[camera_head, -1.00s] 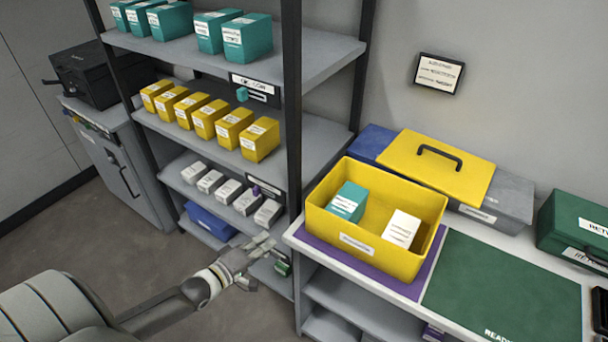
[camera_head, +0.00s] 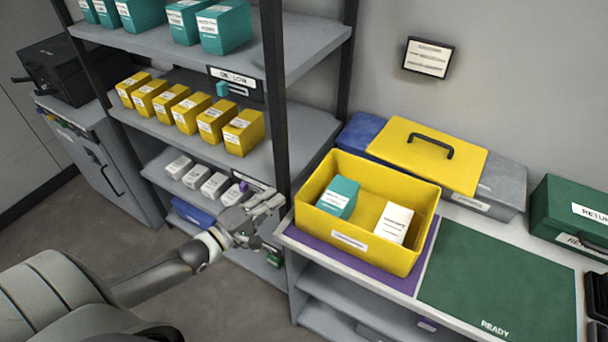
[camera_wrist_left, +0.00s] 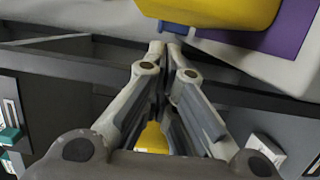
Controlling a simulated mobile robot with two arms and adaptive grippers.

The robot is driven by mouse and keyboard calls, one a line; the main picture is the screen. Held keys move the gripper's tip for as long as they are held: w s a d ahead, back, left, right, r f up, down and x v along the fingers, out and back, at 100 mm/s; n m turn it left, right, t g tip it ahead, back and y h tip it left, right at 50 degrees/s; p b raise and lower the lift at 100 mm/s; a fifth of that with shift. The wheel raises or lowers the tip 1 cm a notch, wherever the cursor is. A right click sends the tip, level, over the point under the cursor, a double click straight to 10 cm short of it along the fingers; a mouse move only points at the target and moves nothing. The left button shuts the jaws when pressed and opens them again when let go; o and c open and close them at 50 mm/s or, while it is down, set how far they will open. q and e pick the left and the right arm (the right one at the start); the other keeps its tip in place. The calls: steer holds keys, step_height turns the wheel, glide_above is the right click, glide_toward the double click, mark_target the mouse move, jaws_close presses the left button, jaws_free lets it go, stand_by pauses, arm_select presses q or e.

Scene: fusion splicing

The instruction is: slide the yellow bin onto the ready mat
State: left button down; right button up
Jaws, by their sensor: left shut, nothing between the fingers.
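The open yellow bin (camera_head: 350,246) stands on the purple mat (camera_head: 408,283) on the bench and holds a teal box (camera_head: 339,197) and a white box (camera_head: 394,223). The green ready mat (camera_head: 500,282) lies bare directly to the right of the purple mat. My left gripper (camera_head: 277,202) is shut and empty, a little left of the bin and apart from it, by the shelf post. In the left wrist view the fingertips (camera_wrist_left: 164,48) are together, with part of the yellow bin (camera_wrist_left: 215,12) beyond them. My right gripper is not in view.
The yellow lid (camera_head: 425,155) with a black handle lies on cases behind the bin. A green case (camera_head: 570,218) stands at the back right. The shelf rack (camera_head: 273,95) with teal, yellow and white boxes stands close to my left gripper.

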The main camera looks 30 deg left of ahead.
arm_select(q)
steer(key=p+x, duration=0.1)
steer(key=x, duration=0.7)
steer(key=shift+r, duration=0.1)
steer(key=shift+w+d, duration=0.2)
steer(key=shift+w, duration=0.5)
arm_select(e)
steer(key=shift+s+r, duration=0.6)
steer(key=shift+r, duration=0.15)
